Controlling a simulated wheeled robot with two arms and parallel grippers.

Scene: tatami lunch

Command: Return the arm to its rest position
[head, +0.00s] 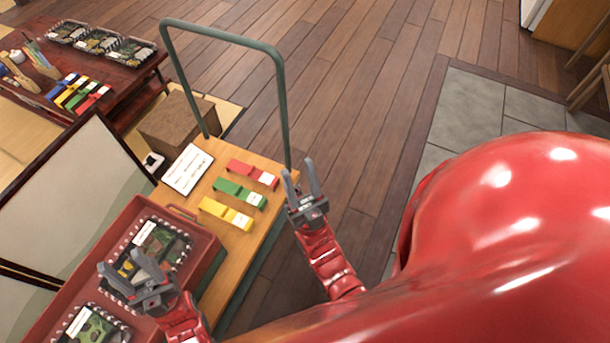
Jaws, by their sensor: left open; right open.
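My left gripper (124,264) is open, with its fingers over the red tray (205,233) on the wooden cart. It partly covers a packed lunch box (160,240) in that tray. I cannot tell whether its fingers touch the box. My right gripper (299,172) is open and empty. It points away from me beside the cart's right edge, close to the green handle, with dark floor behind it. Both forearms are red and reach in from the bottom of the view.
The cart top (230,262) holds red (252,174), green (239,193) and yellow (225,213) banded pieces and a white printed card (187,169). A green handle (281,100) rises at its far end. A second lunch box (92,328) sits in the tray. Open wooden floor (370,100) lies right.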

